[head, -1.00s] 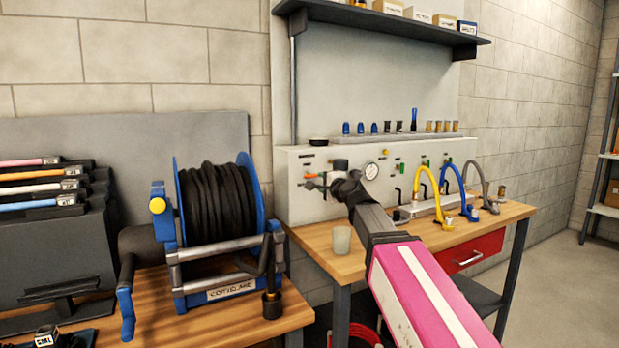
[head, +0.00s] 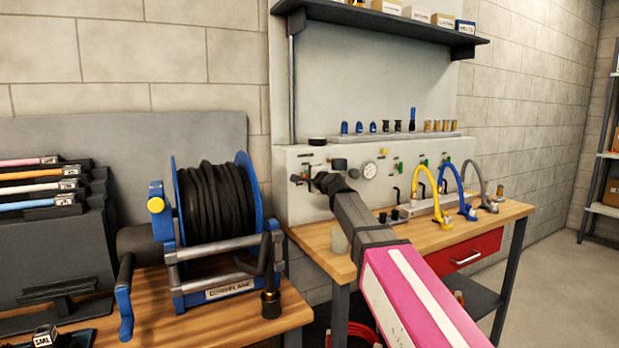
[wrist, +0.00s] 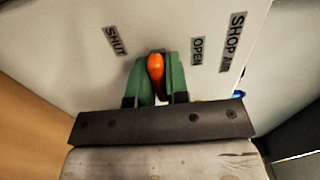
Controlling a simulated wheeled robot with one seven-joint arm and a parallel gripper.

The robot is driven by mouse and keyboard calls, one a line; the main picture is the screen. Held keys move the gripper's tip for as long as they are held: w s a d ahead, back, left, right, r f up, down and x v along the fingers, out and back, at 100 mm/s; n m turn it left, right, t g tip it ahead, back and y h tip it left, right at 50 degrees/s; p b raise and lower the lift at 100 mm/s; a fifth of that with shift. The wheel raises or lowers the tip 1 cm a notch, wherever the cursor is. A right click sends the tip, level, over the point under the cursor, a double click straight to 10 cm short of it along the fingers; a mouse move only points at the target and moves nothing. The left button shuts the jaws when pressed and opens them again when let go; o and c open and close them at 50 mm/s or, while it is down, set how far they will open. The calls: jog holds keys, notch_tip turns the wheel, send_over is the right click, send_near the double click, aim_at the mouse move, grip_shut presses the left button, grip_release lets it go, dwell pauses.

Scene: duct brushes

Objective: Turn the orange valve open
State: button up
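The orange valve's handle (wrist: 155,68) shows in the wrist view between the two green fingers of my gripper (wrist: 157,77). The fingers look closed on it, one on each side. The handle lies between a SHUT label (wrist: 115,41) on the left and an OPEN label (wrist: 197,51) on the right.
A SHOP AIR label (wrist: 233,42) is right of the valve. A round gauge (head: 369,170) and several small green valves sit further right on the panel. A cup (head: 339,240) stands on the bench below my arm. A hose reel (head: 215,215) stands left on another bench.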

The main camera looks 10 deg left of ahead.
grip_shut()
jog(key=n, duration=0.3)
jog(key=shift+n, duration=0.4)
jog(key=n, duration=1)
jog(key=shift+n, duration=2.1)
